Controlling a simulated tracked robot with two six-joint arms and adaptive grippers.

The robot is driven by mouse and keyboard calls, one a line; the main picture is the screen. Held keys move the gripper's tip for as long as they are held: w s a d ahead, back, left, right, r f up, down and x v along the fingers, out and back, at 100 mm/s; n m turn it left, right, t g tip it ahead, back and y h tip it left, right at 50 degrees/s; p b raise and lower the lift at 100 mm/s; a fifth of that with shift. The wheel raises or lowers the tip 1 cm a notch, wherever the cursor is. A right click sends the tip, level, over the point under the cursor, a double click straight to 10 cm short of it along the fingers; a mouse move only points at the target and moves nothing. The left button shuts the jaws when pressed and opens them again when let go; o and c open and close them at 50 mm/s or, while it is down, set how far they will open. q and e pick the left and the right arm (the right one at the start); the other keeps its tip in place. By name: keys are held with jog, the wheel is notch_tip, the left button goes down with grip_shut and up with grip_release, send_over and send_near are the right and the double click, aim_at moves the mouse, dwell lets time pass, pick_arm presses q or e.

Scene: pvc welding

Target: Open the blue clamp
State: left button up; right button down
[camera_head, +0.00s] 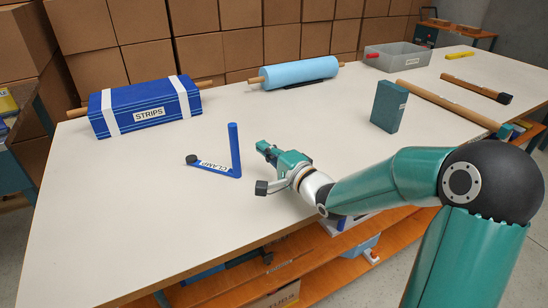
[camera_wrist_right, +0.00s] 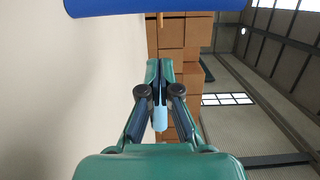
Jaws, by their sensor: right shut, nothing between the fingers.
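The blue clamp (camera_head: 234,160) is on the white table, left of my right gripper. Its flat arm, labelled CLAMP, lies along the table towards a black knob, and its other blue arm stands up steeply. My right gripper (camera_head: 262,148) is shut and empty, just right of the raised arm and apart from it, low over the table. In the right wrist view, the gripper's fingers (camera_wrist_right: 157,68) are together, and a blue rounded part (camera_wrist_right: 150,6), likely the clamp's raised arm, crosses the top edge. My left gripper is not in view.
A blue STRIPS box (camera_head: 146,106) lies at the back left of the table (camera_head: 120,220). A light blue roll (camera_head: 300,73) lies at the back. A dark teal box (camera_head: 388,106) stands to the right, near a long wooden rod (camera_head: 447,104). The front left is clear.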

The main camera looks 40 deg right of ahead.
jog(key=w, duration=0.3)
jog(key=shift+w, duration=0.4)
jog(key=a, duration=0.1)
jog(key=s+a, duration=0.1)
jog(key=a, duration=0.1)
jog(key=shift+a, duration=0.35)
jog(key=shift+s, duration=0.1)
jog(key=shift+a, duration=0.1)
